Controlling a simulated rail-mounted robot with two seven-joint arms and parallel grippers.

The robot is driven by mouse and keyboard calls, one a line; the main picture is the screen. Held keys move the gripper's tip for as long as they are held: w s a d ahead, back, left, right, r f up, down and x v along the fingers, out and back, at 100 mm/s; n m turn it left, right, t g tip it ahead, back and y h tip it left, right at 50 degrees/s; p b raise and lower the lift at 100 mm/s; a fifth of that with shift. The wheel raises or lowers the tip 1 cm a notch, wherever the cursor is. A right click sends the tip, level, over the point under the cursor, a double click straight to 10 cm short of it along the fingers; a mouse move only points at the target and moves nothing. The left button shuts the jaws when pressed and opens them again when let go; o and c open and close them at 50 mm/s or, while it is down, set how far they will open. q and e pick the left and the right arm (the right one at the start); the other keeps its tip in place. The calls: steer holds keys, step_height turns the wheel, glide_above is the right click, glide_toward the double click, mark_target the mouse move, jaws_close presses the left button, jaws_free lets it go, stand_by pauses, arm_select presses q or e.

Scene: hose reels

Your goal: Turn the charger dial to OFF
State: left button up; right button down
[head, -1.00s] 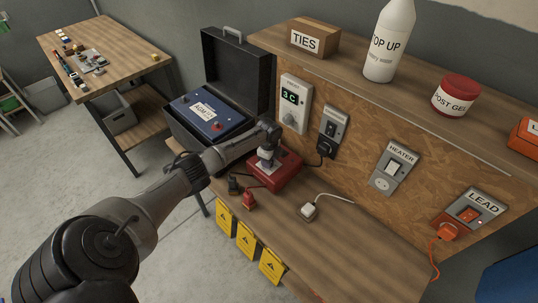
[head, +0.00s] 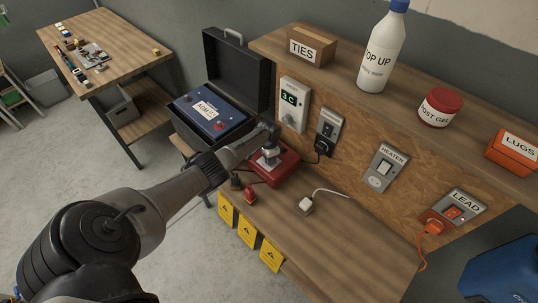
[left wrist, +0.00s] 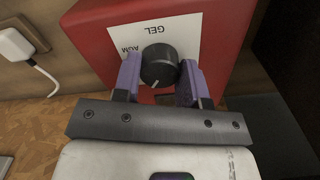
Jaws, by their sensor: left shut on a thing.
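The red charger (head: 287,166) sits on the workbench against the wooden back panel; its face also shows in the left wrist view (left wrist: 91,43). Its black round dial (left wrist: 158,64) is on a white label with GEL and AGM upside down in that view. The dial's pale pointer mark faces the bottom of that picture. I see no OFF mark; the gripper hides part of the face. My left gripper (left wrist: 160,82) is shut on the dial, one purple finger on each side. In the head view the left gripper (head: 269,156) is over the charger. My right gripper is not in view.
A blue battery (head: 208,110) in an open black case stands left of the charger. Clamps (head: 250,195) and a white plug (head: 306,205) lie on the bench. Wall sockets and switches are on the panel behind. The bench's right part (head: 350,250) is clear.

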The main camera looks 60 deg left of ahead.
arm_select(q)
steer(key=n+p, duration=0.1)
steer(key=n, duration=0.4)
steer(key=shift+r+n+p, duration=0.1)
steer(key=shift+n+p, duration=0.25)
steer(key=shift+n, duration=0.55)
steer(key=o, duration=0.9)
steer(key=shift+o, duration=0.2)
